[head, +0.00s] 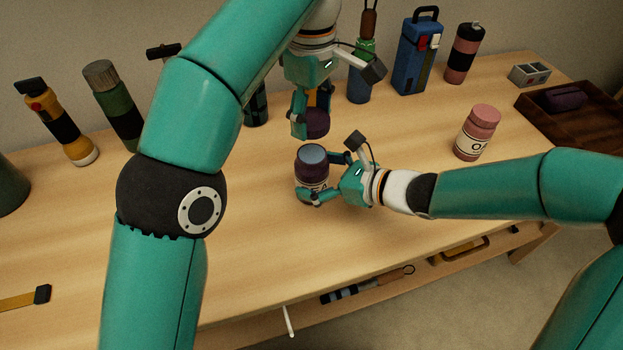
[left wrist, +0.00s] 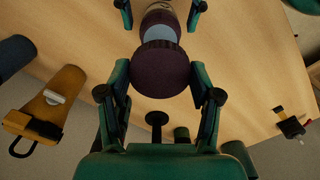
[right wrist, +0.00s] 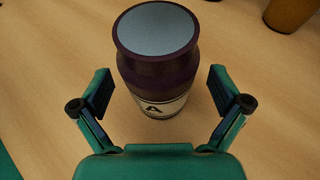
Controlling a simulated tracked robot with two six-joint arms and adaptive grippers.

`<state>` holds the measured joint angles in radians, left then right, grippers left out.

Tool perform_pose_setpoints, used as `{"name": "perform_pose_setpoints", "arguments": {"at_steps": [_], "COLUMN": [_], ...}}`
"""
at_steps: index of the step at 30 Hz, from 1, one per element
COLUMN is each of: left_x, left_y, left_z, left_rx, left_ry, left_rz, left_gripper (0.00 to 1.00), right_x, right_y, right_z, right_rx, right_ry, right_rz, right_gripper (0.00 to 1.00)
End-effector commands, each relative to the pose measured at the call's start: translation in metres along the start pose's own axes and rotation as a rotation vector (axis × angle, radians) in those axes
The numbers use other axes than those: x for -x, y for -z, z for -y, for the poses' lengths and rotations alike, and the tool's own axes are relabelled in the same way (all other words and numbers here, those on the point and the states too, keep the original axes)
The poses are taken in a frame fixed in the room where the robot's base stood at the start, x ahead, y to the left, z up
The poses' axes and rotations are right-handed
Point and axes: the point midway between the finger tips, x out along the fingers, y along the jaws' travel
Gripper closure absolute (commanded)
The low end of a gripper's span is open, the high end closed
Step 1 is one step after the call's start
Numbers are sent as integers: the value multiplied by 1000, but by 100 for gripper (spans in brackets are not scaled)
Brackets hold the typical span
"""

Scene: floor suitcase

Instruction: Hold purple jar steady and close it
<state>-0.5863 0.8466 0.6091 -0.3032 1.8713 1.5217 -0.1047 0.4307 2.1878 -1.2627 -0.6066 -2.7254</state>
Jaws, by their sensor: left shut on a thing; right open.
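The purple jar (head: 312,178) stands upright on the wooden table, its pale blue-grey top uncovered and its label marked A. It also shows in the right wrist view (right wrist: 158,70). My left gripper (head: 312,122) is shut on a dark purple lid (left wrist: 160,70) and holds it above the jar, slightly toward the back in the head view. My right gripper (right wrist: 160,98) is open, with one finger on each side of the jar. Gaps show between these fingers and the jar in the right wrist view. The jar's lower part is partly hidden by my right gripper in the head view.
A pink jar (head: 476,133) stands to the right, before a dark wooden tray (head: 572,128). A blue box (head: 416,58), a pink bottle (head: 463,52), a green bottle (head: 113,105) and a yellow flashlight (head: 62,122) line the back.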

Motion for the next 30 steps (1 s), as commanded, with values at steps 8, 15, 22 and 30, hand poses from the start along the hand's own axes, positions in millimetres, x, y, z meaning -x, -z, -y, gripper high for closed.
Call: {"name": "perform_pose_setpoints", "arguments": {"at_steps": [8,15,22,30], "left_x": [0,0,0,0], "left_y": [0,0,0,0], "left_z": [0,0,0,0], "left_rx": [0,0,0,0], "left_ry": [0,0,0,0], "left_rz": [0,0,0,0], "left_gripper": [51,51,51,51], "right_x": [-14,-14,-13,-13], "right_y": [0,0,0,0], "right_z": [0,0,0,0], "right_rx": [1,1,1,0], "right_ry": [-1,0,0,0], "right_rz": [-1,-1,-1,-1], "right_gripper": [1,4,43,88]}}
